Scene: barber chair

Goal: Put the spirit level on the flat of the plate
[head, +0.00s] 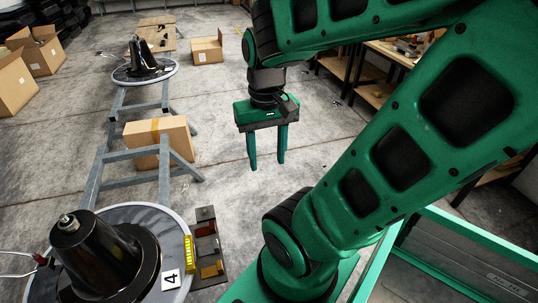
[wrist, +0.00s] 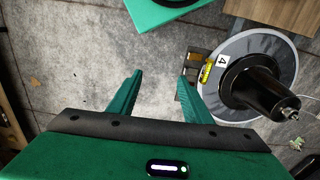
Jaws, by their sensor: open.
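The spirit level is a small yellow bar (head: 188,255) at the right edge of the round grey plate (head: 178,226); it also shows in the wrist view (wrist: 206,73). I cannot tell whether it rests on the rim or just beside it. The plate carries a black tapered hub (head: 95,255) with a metal tip and a white tag marked 4. My gripper (head: 267,165) is open and empty, fingers pointing down, above the floor and well away from the level. In the wrist view, the level and plate (wrist: 285,50) lie right of my gripper (wrist: 158,78).
A dark compartmented tray (head: 206,215) with small parts sits against the plate's right side. A grey stand (head: 140,155), a cardboard box (head: 158,140) and a second round plate (head: 160,75) are farther back. Red-handled pliers or wires (head: 40,260) lie left. Floor between is clear.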

